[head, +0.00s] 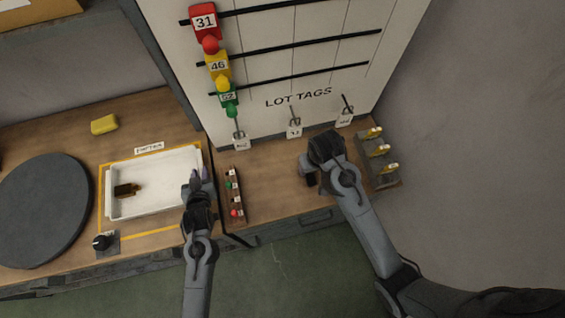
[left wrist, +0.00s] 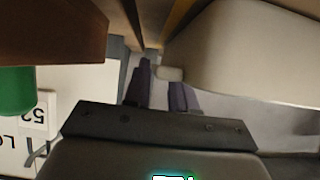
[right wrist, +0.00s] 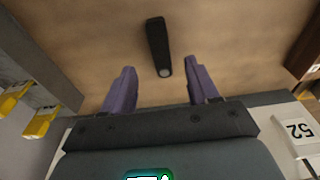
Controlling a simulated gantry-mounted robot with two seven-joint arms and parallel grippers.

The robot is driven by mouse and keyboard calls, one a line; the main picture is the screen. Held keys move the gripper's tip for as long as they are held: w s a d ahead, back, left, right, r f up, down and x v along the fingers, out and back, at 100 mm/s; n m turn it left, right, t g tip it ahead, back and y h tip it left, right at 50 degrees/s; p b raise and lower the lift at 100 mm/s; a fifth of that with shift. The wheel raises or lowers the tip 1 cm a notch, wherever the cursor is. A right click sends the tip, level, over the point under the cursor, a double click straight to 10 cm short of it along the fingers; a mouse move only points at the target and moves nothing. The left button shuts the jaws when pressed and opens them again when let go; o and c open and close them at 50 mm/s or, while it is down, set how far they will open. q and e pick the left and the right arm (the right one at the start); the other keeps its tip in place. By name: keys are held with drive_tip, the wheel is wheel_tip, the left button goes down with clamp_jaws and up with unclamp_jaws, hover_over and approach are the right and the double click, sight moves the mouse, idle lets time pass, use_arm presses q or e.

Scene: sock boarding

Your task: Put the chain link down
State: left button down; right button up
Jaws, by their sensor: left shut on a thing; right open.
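My left gripper (head: 197,178) is at the right edge of the white tray (head: 157,208). In the left wrist view its purple fingers (left wrist: 160,92) are shut on a small pale piece (left wrist: 170,73), seen close to a large pale surface. I cannot tell whether that piece is the chain link. My right gripper (head: 309,172) is over the wood at the right; its open fingers (right wrist: 160,88) show in the right wrist view. A dark, elongated piece with a light round end (right wrist: 158,40) shows against the wood beyond them, not gripped. I cannot tell whether it is the chain link.
A dark round plate (head: 42,210) is at left. The lot-tag board (head: 300,75) rises behind. A yellow-topped rack (head: 380,160) is right of my right arm.

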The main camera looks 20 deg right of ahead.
sight(290, 166)
drive_tip(key=shift+w+f, duration=0.2)
drive_tip(key=shift+w, duration=0.15)
drive_tip(key=shift+w+f, duration=0.1)
drive_tip(key=shift+f, duration=0.2)
drive_tip(key=shift+w+f, duration=0.2)
drive_tip(key=shift+f, duration=1.2)
drive_tip(key=shift+w+f, duration=0.2)
drive_tip(key=shift+f, duration=1.2)
clamp_jaws()
